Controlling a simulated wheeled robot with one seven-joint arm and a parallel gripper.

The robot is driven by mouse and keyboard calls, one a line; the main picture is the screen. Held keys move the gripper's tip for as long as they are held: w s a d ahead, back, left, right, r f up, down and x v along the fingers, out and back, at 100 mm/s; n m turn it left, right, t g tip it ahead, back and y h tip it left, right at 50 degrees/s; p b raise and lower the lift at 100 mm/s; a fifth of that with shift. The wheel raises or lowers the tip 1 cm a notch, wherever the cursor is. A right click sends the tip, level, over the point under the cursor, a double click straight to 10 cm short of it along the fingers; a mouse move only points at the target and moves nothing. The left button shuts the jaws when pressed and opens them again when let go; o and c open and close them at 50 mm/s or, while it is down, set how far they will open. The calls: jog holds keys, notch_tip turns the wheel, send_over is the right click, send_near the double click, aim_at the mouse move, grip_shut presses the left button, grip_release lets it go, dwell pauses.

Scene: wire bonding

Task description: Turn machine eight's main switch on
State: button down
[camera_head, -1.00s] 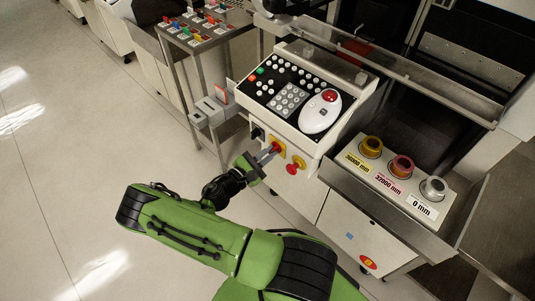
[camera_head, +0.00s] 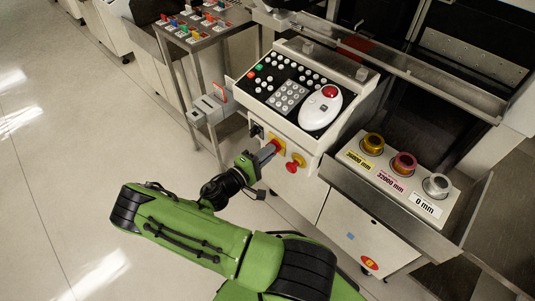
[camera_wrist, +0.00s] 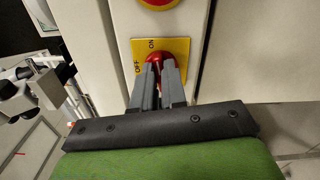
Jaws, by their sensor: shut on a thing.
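The main switch is a red knob (camera_wrist: 154,57) on a yellow plate (camera_wrist: 181,46) marked OFF and ON in the wrist view. OFF reads at the plate's left and ON at its top. My gripper (camera_wrist: 160,80) is shut on the knob, and its dark fingers cover most of it, so the exact angle of the knob is hard to tell. In the head view my gripper (camera_head: 268,153) reaches the yellow plate (camera_head: 279,146) on the machine's front, below the keypad panel.
A red button (camera_head: 292,167) on yellow sits right beside the switch. A white mouse-like device (camera_head: 320,110) lies on the panel above. Wire spools (camera_head: 404,163) stand in a tray at right. A grey holder (camera_head: 208,108) juts out at left. The floor at left is clear.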

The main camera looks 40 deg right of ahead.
jog(key=shift+f+m, duration=0.1)
jog(key=shift+m, duration=0.8)
jog(key=c, duration=1.2)
grip_release()
jog(key=a, duration=0.8)
jog(key=a+p, duration=0.1)
jog(key=a, duration=0.6)
jog(key=shift+s+a+p, duration=0.2)
jog(key=shift+a+p, duration=0.1)
jog(key=shift+a, duration=0.1)
